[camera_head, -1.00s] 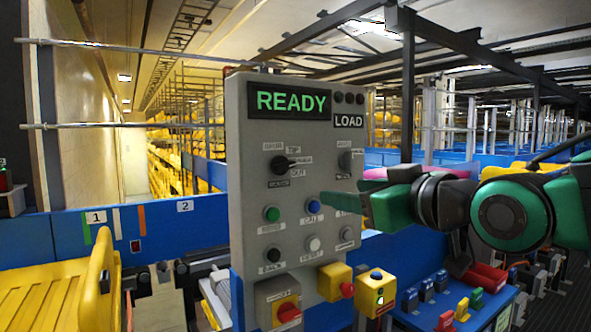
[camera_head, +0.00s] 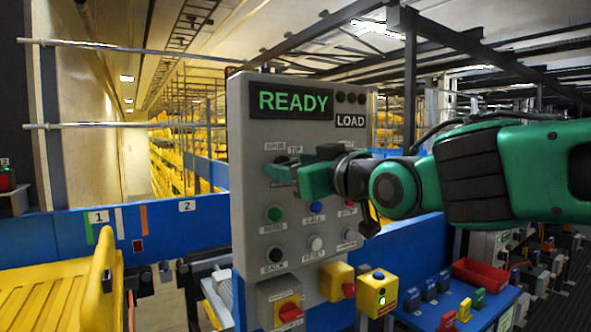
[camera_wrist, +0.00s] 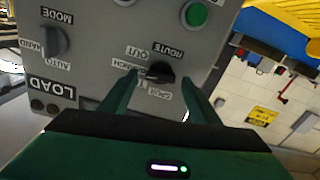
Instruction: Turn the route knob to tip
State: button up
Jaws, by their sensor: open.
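The route knob (camera_wrist: 163,72) is a black rotary knob on the grey control panel (camera_head: 344,221). In the wrist view the panel appears turned over, with ROUTE, OUT and BRANCH labels around the knob. Its pointer appears to face the BRANCH label. In the head view the knob (camera_head: 281,160) is mostly hidden behind my gripper (camera_head: 285,174). My gripper is open, its green fingers on either side of the knob in the wrist view (camera_wrist: 160,84). I cannot tell whether they touch it. The TIP label (camera_head: 295,150) shows above the fingers in the head view.
The green button (camera_head: 273,213) and blue button (camera_head: 315,208) sit below my gripper. The mode knob (camera_wrist: 55,42) is beside the route knob. The panel display (camera_head: 293,102) reads READY. A yellow tray (camera_head: 60,290) stands at lower left.

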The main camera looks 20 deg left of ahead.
jog(key=shift+w+a, duration=0.35)
jog(key=c, duration=1.1)
jog(key=shift+o, duration=0.2)
jog(key=shift+d, duration=0.1)
jog(key=shift+n, duration=0.3)
jog(key=n, duration=0.2)
jog(key=shift+n, duration=0.3)
jog(key=shift+s+n, duration=0.1)
jog(key=shift+n, duration=2.1)
